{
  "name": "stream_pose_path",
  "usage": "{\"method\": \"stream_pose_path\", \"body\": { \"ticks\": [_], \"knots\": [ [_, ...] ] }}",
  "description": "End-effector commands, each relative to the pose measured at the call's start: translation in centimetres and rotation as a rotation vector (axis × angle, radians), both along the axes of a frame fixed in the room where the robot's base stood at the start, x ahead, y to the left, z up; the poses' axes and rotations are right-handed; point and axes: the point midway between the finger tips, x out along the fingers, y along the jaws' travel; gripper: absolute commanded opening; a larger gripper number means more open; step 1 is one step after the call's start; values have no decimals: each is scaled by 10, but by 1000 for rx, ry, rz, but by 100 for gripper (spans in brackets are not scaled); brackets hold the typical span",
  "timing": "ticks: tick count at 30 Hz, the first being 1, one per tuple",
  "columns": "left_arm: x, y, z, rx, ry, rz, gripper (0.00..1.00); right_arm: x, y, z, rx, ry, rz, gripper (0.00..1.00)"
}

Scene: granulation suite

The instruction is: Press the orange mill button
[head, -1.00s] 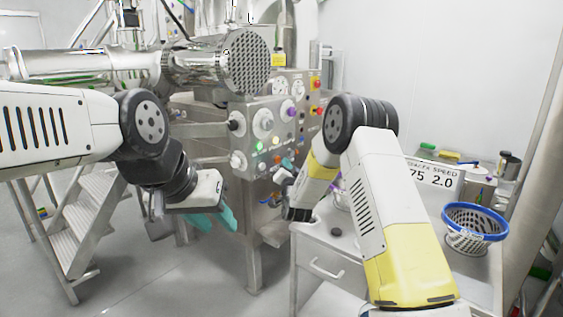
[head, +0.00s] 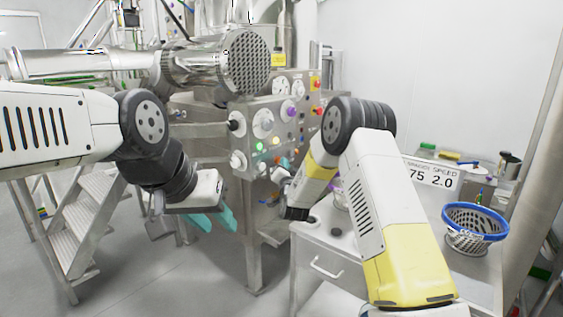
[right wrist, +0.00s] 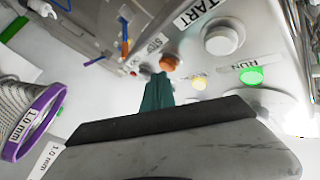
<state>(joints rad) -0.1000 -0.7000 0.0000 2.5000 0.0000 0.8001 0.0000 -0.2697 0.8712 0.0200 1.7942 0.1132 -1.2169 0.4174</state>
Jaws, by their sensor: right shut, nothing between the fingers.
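The orange button (right wrist: 169,62) shows in the right wrist view, on the grey control panel (right wrist: 192,62). The teal fingers of my right gripper (right wrist: 157,80) are shut and empty, with their tips just below the button in that picture. I cannot tell whether they touch it. In the head view my right gripper is in front of the steel machine's panel (head: 287,116), partly hidden by its own arm. My left gripper (head: 214,222) hangs left of the panel with its teal fingers apart and empty.
A white START button (right wrist: 222,38), a green RUN lamp (right wrist: 251,75) and a yellow lamp (right wrist: 199,83) lie close to the orange button. A bench (head: 318,262) with a blue-rimmed basket (head: 474,220) stands at right. Metal steps (head: 75,228) are at left.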

Motion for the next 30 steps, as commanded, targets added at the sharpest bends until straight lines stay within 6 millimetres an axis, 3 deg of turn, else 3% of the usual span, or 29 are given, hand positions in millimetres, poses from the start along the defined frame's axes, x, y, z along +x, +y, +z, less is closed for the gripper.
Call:
{"method": "stream_pose_path", "body": {
  "ticks": [30],
  "knots": [
    [0,0,0,0,0,0,36,6,8,1,-1,-2,0,0]
  ]
}}
